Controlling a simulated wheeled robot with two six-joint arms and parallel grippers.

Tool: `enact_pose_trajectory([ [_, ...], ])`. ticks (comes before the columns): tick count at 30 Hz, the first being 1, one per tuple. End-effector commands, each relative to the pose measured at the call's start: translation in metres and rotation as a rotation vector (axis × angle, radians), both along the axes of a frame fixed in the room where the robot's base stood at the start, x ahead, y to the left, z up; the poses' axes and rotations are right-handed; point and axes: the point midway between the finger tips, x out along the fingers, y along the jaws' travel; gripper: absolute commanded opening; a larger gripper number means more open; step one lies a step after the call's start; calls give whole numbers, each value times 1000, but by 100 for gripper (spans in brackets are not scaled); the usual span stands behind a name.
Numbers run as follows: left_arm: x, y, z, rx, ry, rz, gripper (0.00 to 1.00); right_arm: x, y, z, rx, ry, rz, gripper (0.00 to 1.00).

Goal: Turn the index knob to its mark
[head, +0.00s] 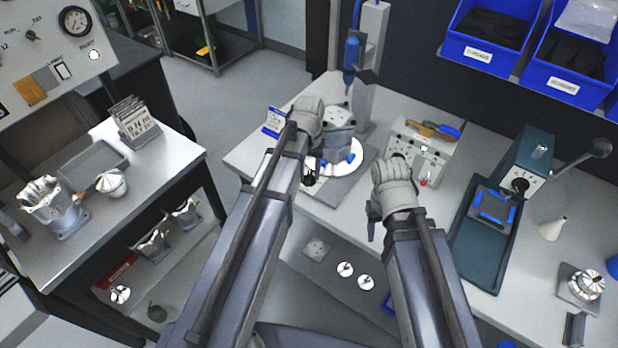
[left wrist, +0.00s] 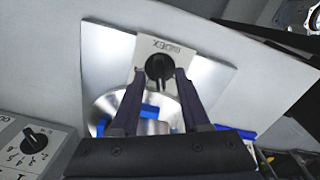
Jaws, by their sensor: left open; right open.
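The index knob (left wrist: 159,67) is a black round knob on a pale plate (left wrist: 150,44) lettered INDEX, which appears upside down in the left wrist view. My left gripper (left wrist: 161,73) is open, with one dark finger on each side of the knob's lower part. Whether the fingers touch it cannot be told. The mark and the knob's pointer are too small to read. In the head view my left gripper (head: 318,168) is over the round silver fixture (head: 350,163) and partly hidden by its own arm. My right gripper (head: 371,232) is open and empty in front of the bench.
Blue clamps (left wrist: 150,111) sit on the fixture disc. A control box (head: 407,150) with a screwdriver on top stands right of it; its numbered knob (left wrist: 35,136) is separate. A press column (head: 373,60) rises behind. A dark tray (head: 470,255) lies further right.

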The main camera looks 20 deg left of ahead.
Motion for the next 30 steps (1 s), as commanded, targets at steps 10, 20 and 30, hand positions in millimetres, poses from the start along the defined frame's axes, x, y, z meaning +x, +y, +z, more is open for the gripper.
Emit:
enact_pose_trajectory([
  [10, 0, 0, -4, 0, 0, 0, 46, 0, 0, -5, 0, 0, 0, 50],
  [20, 0, 0, -5, 0, 0, 0, 9, 0, 0, -5, 0, 0, 0, 50],
  [30, 0, 0, -5, 0, 0, 0, 0, 0, 0, -5, 0, 0, 0, 50],
])
